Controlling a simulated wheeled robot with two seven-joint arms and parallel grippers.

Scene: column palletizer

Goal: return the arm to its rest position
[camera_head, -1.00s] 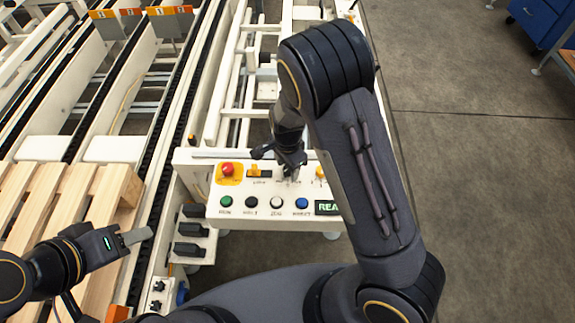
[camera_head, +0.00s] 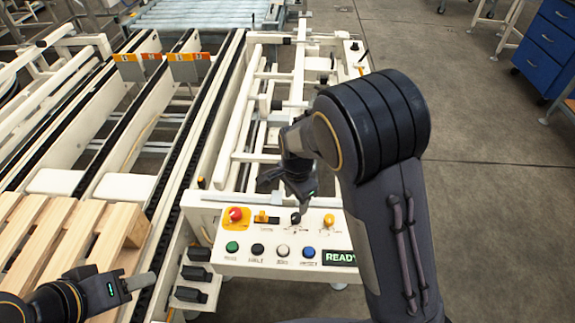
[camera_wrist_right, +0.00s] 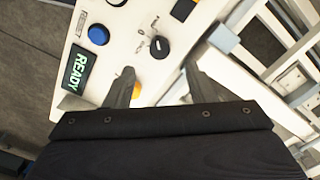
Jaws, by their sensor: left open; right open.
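My right arm reaches in from the right in the head view. Its right gripper (camera_head: 288,193) is over the back edge of the white control panel (camera_head: 215,258), near a black knob (camera_head: 295,218). In the right wrist view the right gripper (camera_wrist_right: 160,92) has its two fingers apart with nothing between them, and the knob (camera_wrist_right: 159,46) lies beyond them, apart from the fingertips. My left gripper (camera_head: 140,281) is at the lower left, beside the wooden pallet (camera_head: 75,225), and looks empty.
The panel carries a red button (camera_head: 236,214), a yellow knob (camera_head: 329,221), several coloured buttons and a lit READY display (camera_head: 340,257). Conveyor rails (camera_head: 200,120) run behind it. A blue cabinet (camera_head: 545,45) stands at the far right, with open floor (camera_head: 470,200) in front.

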